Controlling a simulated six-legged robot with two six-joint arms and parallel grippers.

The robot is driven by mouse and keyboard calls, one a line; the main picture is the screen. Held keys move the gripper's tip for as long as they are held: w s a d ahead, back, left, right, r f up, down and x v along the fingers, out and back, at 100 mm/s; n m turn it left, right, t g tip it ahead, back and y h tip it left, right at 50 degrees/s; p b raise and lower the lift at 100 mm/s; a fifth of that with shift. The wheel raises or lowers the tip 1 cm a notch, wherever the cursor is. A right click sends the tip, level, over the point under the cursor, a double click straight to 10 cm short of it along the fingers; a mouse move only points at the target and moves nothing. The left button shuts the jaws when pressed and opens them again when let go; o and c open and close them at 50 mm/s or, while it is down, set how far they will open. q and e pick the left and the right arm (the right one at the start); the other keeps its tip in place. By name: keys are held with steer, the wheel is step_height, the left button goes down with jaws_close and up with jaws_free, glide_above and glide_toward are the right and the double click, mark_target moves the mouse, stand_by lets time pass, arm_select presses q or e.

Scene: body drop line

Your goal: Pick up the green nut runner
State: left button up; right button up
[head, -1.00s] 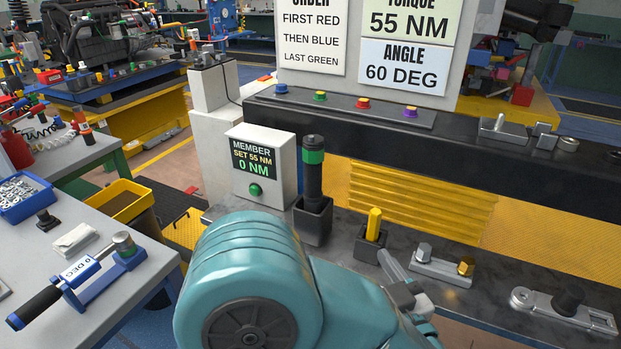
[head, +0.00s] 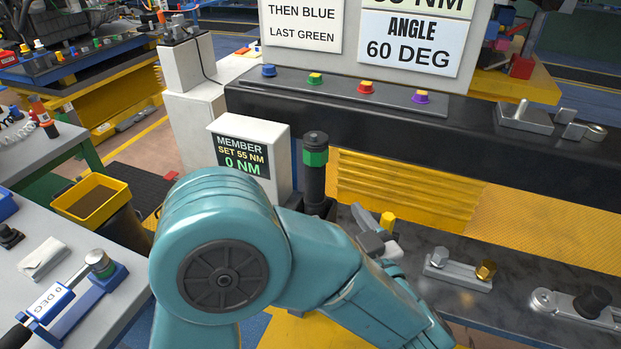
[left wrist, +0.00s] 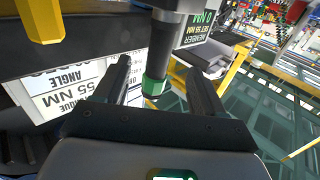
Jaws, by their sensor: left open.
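The green nut runner (head: 315,175) is a black upright cylinder with a green band near its top. It stands in a dark holder (head: 322,207) on the bench, mostly hidden by my left arm. My left gripper (head: 376,226) is open and empty, just right of the nut runner in the head view. In the left wrist view the nut runner (left wrist: 153,88) shows between the two spread fingers (left wrist: 160,68), with no clear contact on either. My right gripper is not in view.
A white box with a "0 NM" display (head: 250,145) stands close left of the nut runner. A bracket with bolts (head: 457,272) and a metal wrench (head: 575,305) lie to the right. A dark rail (head: 400,135) runs behind.

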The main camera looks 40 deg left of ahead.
mark_target(321, 191)
arm_select(q)
steer(key=p+x, duration=0.1)
steer(key=x, duration=0.5)
steer(key=shift+w+a+r, duration=0.1)
steer(key=shift+a, duration=0.15)
steer(key=shift+w+a, duration=0.35)
steer(key=shift+w, duration=0.05)
steer(key=p+x, duration=0.2)
steer(key=x, duration=0.3)
steer(key=shift+s+a, duration=0.15)
steer(key=shift+s, duration=0.05)
steer(key=shift+w, duration=0.15)
steer(key=shift+d, duration=0.2)
steer(key=shift+a, duration=0.2)
steer(key=c, duration=1)
jaws_close()
steer(key=shift+d, duration=0.1)
